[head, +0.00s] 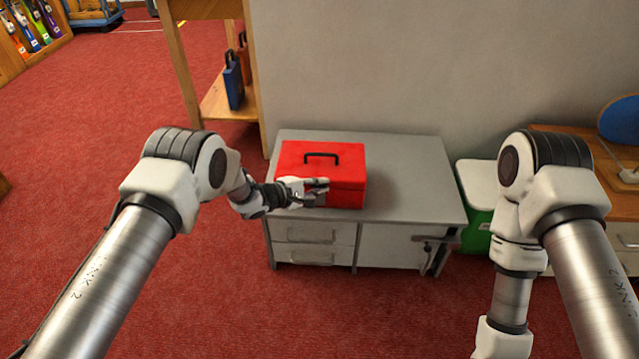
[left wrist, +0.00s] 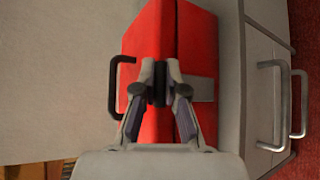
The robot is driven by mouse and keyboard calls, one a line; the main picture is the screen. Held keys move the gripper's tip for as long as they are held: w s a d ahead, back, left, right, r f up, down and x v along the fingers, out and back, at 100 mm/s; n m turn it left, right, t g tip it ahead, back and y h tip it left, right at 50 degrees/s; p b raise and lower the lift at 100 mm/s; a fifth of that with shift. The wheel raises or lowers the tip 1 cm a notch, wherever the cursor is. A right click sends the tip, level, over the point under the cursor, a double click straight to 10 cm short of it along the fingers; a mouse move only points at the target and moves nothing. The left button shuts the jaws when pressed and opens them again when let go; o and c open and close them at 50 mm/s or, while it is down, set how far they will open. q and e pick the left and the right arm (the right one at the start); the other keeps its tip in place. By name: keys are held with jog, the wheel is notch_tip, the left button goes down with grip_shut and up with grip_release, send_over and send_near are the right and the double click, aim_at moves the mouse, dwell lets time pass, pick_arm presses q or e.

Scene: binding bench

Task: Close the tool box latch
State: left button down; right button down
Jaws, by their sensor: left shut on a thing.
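The red tool box (head: 345,180) sits on a grey cabinet, its lid down and its black carry handle (head: 321,155) on top. In the left wrist view the box (left wrist: 198,45) shows a dark seam between lid and body, and a grey latch plate (left wrist: 204,89) on its front. My left gripper (head: 323,191) is at the front of the box. In the left wrist view its fingers (left wrist: 160,80) are closed over the seam beside the plate, shut on the latch. The fingers hide most of the held part. My right gripper is out of view.
The grey cabinet top (head: 415,180) is clear to the right of the box. Cabinet drawers with handles (head: 312,237) face me. A green bin with a white lid (head: 478,185) stands to the right. A wall rises behind, and a wooden shelf (head: 218,100) stands at the back left.

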pick_arm(q)
jog(key=shift+w+r, duration=0.15)
jog(key=shift+w, duration=0.05)
dwell(0.3)
jog(key=c, duration=1.2)
grip_release()
jog(key=shift+s, duration=0.1)
jog(key=v, duration=1.2)
